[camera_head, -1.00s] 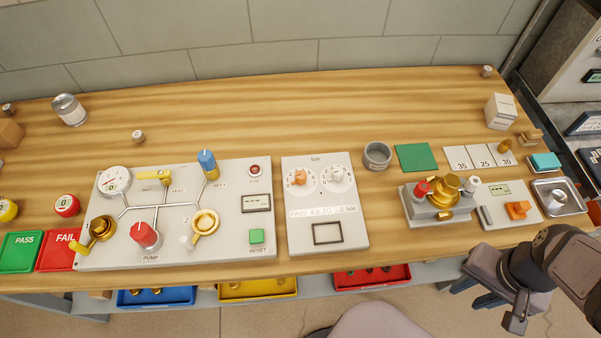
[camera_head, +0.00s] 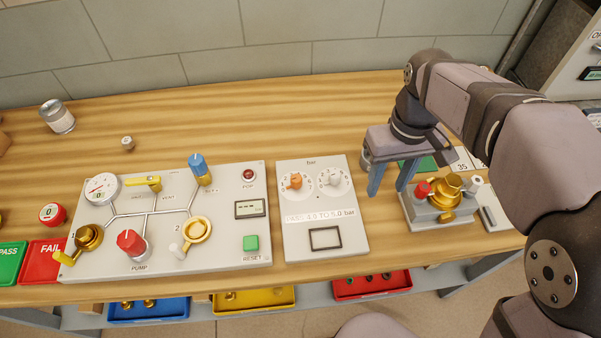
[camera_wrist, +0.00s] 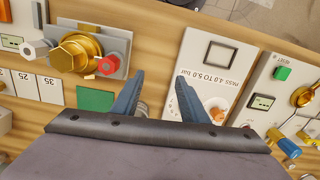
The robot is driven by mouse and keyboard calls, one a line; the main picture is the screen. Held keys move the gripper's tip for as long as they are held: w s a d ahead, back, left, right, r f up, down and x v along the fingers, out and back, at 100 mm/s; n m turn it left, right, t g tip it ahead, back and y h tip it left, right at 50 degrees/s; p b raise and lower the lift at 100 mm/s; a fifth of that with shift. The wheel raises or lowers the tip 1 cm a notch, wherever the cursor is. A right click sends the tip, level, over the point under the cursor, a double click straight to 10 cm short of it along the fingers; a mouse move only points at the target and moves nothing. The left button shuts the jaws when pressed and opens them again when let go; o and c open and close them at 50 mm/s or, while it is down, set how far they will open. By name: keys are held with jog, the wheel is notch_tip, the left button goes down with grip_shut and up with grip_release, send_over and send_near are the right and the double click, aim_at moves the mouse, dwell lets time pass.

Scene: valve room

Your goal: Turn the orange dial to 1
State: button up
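The orange dial (camera_head: 295,181) sits at the upper left of a white panel (camera_head: 290,240), with numbers around it too small to read. A white dial (camera_head: 334,179) sits to its right.
A gauge and valve board (camera_head: 225,262) stands left of the panel. A brass valve fixture (camera_head: 440,205) with a red knob stands close to the right of my gripper. A green square (camera_head: 420,163) lies behind it.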

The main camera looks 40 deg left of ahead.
jog(key=s+a+r+n+p, duration=0.2)
jog(key=a+p, duration=0.1)
jog(key=a, duration=0.7)
jog(key=n+p, duration=0.2)
jog(key=p, duration=0.1)
send_over(297, 178)
jog(key=shift+a+f, duration=0.1)
jog(key=shift+f, duration=0.4)
jog(key=shift+f+p, duration=0.95)
jog(key=shift+f, duration=2.75)
jog(key=shift+c, duration=0.2)
grip_shut()
